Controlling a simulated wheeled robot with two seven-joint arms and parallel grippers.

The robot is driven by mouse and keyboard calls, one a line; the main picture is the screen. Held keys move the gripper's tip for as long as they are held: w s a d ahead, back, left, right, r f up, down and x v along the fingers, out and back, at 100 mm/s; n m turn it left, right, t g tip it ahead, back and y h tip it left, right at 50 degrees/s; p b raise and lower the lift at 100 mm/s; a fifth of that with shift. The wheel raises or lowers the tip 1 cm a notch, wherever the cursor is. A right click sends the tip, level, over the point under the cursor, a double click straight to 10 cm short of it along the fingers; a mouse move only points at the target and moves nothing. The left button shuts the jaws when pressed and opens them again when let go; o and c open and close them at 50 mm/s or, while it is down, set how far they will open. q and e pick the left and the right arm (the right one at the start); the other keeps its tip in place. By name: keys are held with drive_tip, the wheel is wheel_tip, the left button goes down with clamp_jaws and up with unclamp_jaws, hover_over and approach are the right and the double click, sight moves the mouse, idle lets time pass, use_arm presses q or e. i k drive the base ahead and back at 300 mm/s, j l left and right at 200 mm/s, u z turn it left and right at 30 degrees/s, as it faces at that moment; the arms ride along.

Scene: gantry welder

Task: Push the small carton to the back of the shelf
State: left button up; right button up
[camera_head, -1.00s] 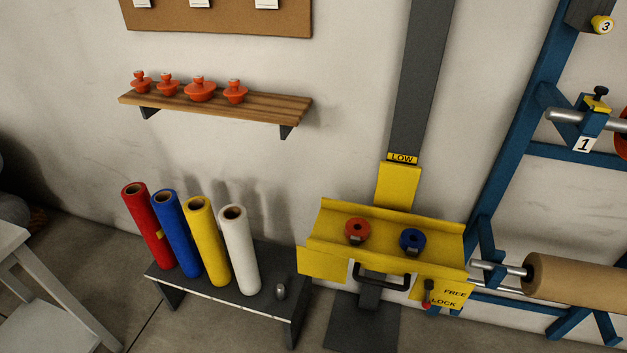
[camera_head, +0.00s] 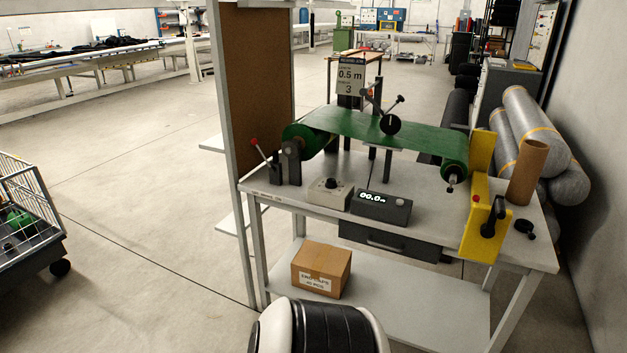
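The small carton (camera_head: 321,270) is a brown cardboard box with a white label on its front. It sits upright on the lower shelf (camera_head: 420,300) of a grey workbench, toward the shelf's left end and near its front edge. Bare shelf shows to its right; the shelf's depth behind it is partly hidden by the box and bench. Neither of my grippers is in view. A white and black rounded part at the bottom middle, in front of the shelf, looks like part of my own body.
The bench top (camera_head: 300,197) above the shelf holds a green belt roller (camera_head: 380,130), a digital counter (camera_head: 381,207) and a yellow bracket (camera_head: 485,222). A drawer (camera_head: 390,241) hangs under it. A wire cart (camera_head: 25,220) stands left. Open floor lies between.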

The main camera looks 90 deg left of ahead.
sight(317, 268)
drive_tip(key=u, duration=2.7)
drive_tip(key=i+j, duration=0.65)
drive_tip(key=z, duration=0.05)
